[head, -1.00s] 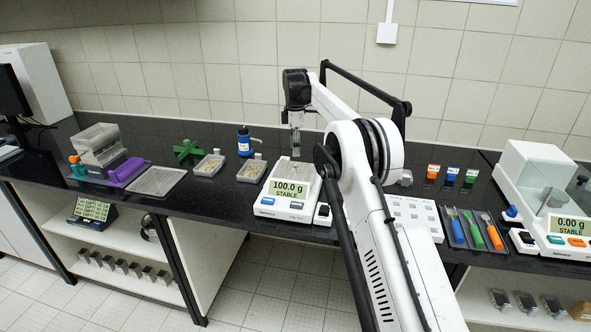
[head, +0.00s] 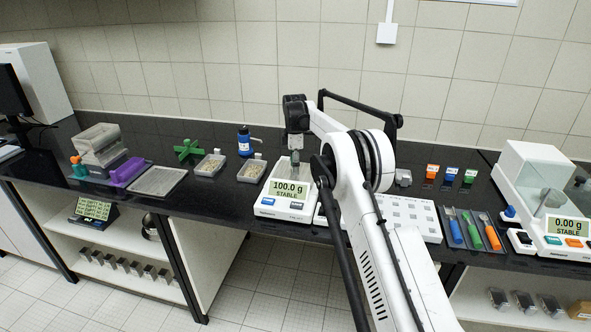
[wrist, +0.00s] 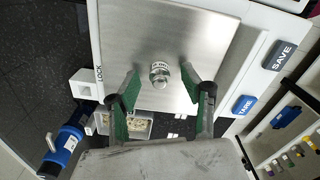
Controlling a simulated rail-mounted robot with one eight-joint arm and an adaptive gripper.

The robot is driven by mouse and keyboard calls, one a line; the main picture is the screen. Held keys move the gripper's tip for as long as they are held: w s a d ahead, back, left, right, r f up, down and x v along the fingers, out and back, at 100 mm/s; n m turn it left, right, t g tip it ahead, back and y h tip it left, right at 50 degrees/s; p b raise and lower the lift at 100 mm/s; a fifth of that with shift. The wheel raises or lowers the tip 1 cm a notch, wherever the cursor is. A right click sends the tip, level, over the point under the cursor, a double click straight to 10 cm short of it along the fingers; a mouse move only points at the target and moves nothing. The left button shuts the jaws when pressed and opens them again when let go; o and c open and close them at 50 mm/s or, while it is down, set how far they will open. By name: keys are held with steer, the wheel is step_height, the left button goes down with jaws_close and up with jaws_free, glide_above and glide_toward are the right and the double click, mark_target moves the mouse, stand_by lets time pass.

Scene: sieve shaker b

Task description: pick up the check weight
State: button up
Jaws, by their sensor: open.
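The check weight (wrist: 159,75) is a small shiny metal cylinder with a knob, standing on the steel pan (wrist: 190,35) of a white balance. In the head view the balance (head: 288,190) reads 100.0 g STABLE, and the weight is hidden behind my gripper. My gripper (wrist: 161,82) is open above the pan, its green-padded fingers on either side of the weight with gaps to both. In the head view my gripper (head: 295,160) points down over the pan.
A blue bottle (head: 244,142) and two trays of grains (head: 251,171) stand left of the balance. A white tray with wells (head: 410,215) lies right, partly behind my arm. Further right are colored-handled tools (head: 474,229) and a second balance (head: 563,232).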

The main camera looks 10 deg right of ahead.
jaws_close()
